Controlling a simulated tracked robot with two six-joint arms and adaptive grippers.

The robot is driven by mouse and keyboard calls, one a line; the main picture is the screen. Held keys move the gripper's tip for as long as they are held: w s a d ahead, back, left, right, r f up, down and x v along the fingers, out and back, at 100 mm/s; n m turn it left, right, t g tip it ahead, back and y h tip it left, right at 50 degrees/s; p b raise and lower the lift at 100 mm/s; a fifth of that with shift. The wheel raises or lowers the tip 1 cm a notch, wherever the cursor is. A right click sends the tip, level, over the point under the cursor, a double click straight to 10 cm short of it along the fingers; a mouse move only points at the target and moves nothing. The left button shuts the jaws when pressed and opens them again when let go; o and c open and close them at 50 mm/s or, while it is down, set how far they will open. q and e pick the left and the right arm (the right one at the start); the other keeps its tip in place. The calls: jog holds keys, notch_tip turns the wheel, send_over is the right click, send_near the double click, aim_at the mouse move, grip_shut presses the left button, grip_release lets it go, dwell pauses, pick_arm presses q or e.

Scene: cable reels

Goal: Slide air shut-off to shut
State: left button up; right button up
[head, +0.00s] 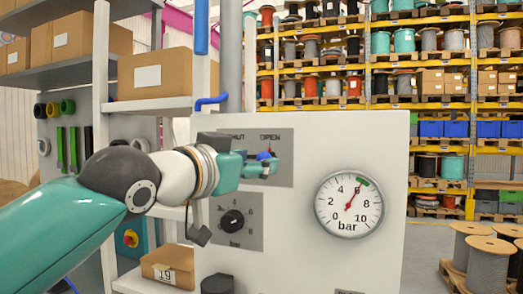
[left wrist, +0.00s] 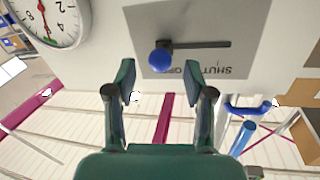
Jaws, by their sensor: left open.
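The white panel (head: 300,235) carries a grey plate (head: 285,178) marked SHUT on the left and OPEN on the right. The air shut-off's blue knob (head: 264,156) is at the OPEN end, partly hidden by my left gripper (head: 262,168). In the left wrist view the plate (left wrist: 245,18) appears upside down. The knob (left wrist: 160,58) sits at the left end of a dark straight slot (left wrist: 205,44). My left gripper (left wrist: 168,84) is open and empty, with the knob showing between and beyond its fingertips. I see no contact. My right gripper is not in view.
A round gauge (head: 349,204) reads about 6 bar, right of the plate. A black rotary dial (head: 232,220) sits below the slider. Shelves with boxes (head: 155,73) stand left. A blue pipe (head: 201,25) runs above. Cable reels (head: 487,262) stand at right.

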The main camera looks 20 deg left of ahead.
aim_at(261, 155)
pick_arm(q)
jog(key=shift+p+x, duration=0.4)
jog(key=shift+x, duration=1.15)
grip_shut()
